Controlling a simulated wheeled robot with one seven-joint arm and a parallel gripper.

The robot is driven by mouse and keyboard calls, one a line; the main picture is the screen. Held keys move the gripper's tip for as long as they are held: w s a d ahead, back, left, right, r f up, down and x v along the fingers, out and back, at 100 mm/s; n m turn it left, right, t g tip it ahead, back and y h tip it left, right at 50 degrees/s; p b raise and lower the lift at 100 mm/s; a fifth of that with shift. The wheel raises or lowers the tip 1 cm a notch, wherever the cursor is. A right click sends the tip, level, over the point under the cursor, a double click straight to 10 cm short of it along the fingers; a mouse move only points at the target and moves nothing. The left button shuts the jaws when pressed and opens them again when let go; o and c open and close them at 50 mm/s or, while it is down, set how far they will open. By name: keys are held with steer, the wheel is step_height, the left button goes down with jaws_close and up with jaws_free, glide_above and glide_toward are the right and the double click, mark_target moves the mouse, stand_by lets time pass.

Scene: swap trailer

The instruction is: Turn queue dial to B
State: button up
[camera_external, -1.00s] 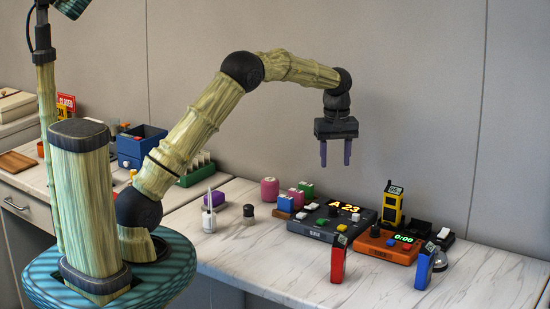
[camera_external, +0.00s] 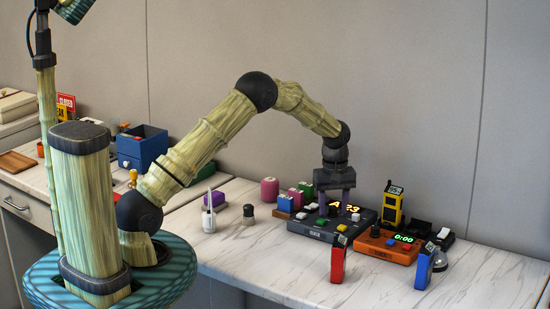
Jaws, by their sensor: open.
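The queue box (camera_external: 308,231) is a dark box with a lit display (camera_external: 350,208) on its top and several small coloured buttons. The display read "A 23" a second ago; a gripper finger now covers part of it. My gripper (camera_external: 335,212) is open, fingers pointing straight down, low over the middle of the box. Its fingertips are close to the box's top, but I cannot tell whether they touch it. The dial and its setting are too small or too covered to make out.
An orange box (camera_external: 372,249) with a green "0:00" display stands to the right, a yellow handset (camera_external: 393,206) behind it. A red device (camera_external: 338,262) and a blue device (camera_external: 424,268) stand in front. Small coloured blocks are to the left. The front counter (camera_external: 270,260) is clear.

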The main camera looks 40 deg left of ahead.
steer(key=c, duration=1)
steer(key=shift+r+m+p, duration=0.1)
steer(key=shift+m+p, duration=0.2)
steer(key=shift+p, duration=0.05)
steer(key=shift+m+p, duration=0.4)
steer(key=shift+m, duration=0.1)
steer(key=m+p, duration=0.2)
steer(key=m, duration=0.1)
steer(key=shift+r, duration=0.1)
steer(key=m+p, duration=0.1)
steer(key=m, duration=0.3)
steer(key=shift+w, duration=0.1)
steer(key=shift+p, duration=0.3)
